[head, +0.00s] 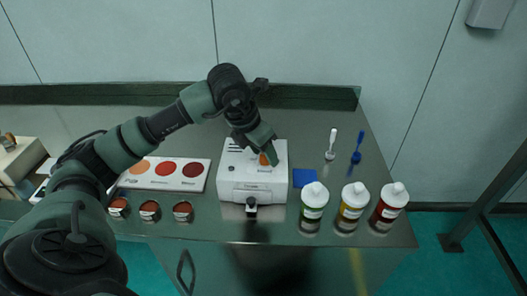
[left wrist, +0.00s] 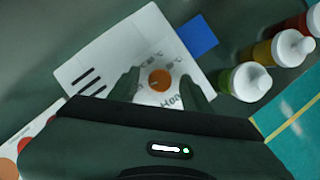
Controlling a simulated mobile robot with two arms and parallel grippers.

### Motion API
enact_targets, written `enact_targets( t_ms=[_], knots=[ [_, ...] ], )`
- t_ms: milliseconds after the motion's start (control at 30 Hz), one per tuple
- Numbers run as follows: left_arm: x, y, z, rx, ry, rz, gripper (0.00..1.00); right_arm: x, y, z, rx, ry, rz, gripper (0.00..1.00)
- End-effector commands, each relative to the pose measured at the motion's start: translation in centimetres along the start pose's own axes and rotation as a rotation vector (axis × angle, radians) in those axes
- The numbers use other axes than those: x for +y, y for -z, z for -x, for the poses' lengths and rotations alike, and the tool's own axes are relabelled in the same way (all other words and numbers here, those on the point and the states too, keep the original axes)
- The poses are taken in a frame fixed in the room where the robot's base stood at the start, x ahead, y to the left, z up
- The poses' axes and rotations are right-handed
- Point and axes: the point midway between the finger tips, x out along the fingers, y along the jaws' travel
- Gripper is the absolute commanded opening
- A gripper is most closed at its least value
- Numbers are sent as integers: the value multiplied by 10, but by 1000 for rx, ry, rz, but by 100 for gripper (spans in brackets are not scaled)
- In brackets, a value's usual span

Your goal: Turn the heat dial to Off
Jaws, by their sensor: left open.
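The heat dial is an orange round knob (left wrist: 160,80) on top of a white box-shaped device (head: 240,178). In the head view the dial (head: 263,160) is partly hidden by my left gripper (head: 268,152). In the left wrist view the open fingers of my left gripper (left wrist: 160,90) stand on either side of the dial, with space between each finger and the knob. Printed marks surround the dial, but I cannot tell which one it points to. My right gripper is not in view.
A blue square (head: 305,178) lies right of the device. Three bottles, green (head: 313,208), yellow (head: 351,208) and red (head: 388,208), stand at the front right. A palette with coloured discs (head: 164,173) and small jars (head: 150,210) are on the left. White (head: 331,146) and blue (head: 357,148) brush-like tools are behind.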

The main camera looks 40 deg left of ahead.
Motion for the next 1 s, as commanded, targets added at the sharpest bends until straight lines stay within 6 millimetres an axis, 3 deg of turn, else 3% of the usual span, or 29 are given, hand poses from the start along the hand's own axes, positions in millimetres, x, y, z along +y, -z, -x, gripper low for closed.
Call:
enact_targets(
  t_ms=[167,500,1000],
  knots=[
    [1,-1,16,-3,-3,1,49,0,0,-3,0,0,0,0],
    [0,-1,69,-4,-2,1,49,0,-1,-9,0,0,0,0],
    [0,0,78,-1,-1,0,49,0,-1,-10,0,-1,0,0]
  ],
)
